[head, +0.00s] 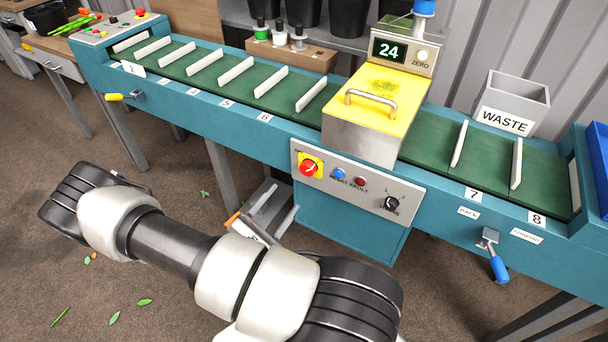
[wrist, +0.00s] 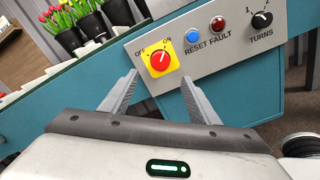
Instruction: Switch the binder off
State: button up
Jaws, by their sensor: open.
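The binder's switch is a red round knob on a yellow plate (head: 309,168) on the grey control panel (head: 358,187). In the wrist view the red knob (wrist: 160,61) sits between the labels OFF at left and ON at right. Its small pale mark seems to lean towards ON, but is hard to read. My gripper (head: 285,198) is open and empty, below and left of the panel. In the wrist view its fingers stand on either side of the knob in the picture, with their tips lower than it and apart from it.
The panel also bears a blue RESET button (wrist: 193,37), a red FAULT button (wrist: 217,23) and a black TURNS dial (wrist: 262,19). Above it stands the yellow-lidded housing (head: 380,95) with a display reading 24. A blue-handled lever (head: 497,268) hangs at right. Open floor lies in front.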

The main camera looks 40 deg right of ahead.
aim_at(306, 171)
jog(key=b+x, duration=0.1)
jog(key=x, duration=1.2)
jog(key=shift+s, duration=0.1)
jog(key=c, duration=1)
jog(key=shift+c, duration=0.2)
